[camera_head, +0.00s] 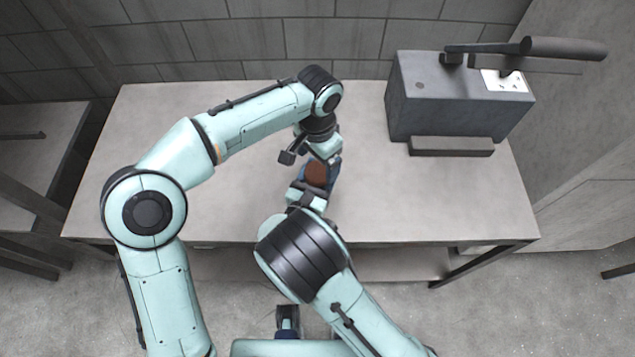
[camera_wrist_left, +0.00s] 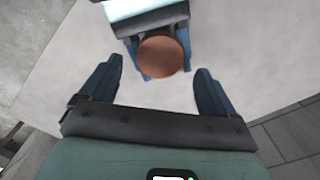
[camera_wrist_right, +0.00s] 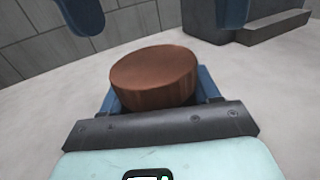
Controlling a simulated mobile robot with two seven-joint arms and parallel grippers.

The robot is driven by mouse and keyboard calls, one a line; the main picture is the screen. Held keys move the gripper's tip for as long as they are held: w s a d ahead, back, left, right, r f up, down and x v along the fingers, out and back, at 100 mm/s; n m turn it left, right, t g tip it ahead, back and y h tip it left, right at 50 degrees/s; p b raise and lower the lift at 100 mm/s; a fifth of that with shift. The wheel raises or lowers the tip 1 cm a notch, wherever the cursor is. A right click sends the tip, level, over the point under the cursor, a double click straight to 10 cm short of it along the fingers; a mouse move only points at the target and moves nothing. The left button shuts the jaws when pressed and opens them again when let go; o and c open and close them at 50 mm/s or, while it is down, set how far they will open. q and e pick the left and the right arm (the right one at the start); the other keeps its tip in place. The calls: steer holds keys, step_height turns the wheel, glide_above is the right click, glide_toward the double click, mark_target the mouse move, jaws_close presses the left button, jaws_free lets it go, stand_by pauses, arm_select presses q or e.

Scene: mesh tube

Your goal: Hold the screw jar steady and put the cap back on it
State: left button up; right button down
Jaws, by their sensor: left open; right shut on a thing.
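A round reddish-brown cap (camera_head: 316,174) shows near the middle of the table, between my two grippers. It also shows from above in the left wrist view (camera_wrist_left: 161,56) and close up with a ridged side in the right wrist view (camera_wrist_right: 153,77). It looks level, and the jar body under it is hidden, so its seating cannot be told. My right gripper (camera_wrist_right: 155,102) is shut around the jar, low beneath the cap. My left gripper (camera_wrist_left: 158,82) is open and empty, its fingers spread wide and apart from the cap, on the far side of it.
A grey box-shaped machine (camera_head: 440,100) with a long lever handle (camera_head: 563,48) stands at the back right of the table (camera_head: 220,205). The table's left part and front right are clear. A tiled wall (camera_head: 250,45) runs behind the table.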

arm_select(q)
steer(key=shift+r, duration=0.3)
steer(key=shift+c, duration=0.3)
steer(key=n, duration=0.2)
steer(key=shift+s+d+n, duration=0.15)
steer(key=shift+n, duration=0.15)
steer(key=n, duration=0.1)
steer(key=r+n, duration=0.1)
steer(key=n, duration=0.1)
steer(key=shift+d, duration=0.1)
steer(key=n, duration=0.1)
steer(key=r+n, duration=0.2)
steer(key=n, duration=0.1)
steer(key=shift+a+r, duration=0.25)
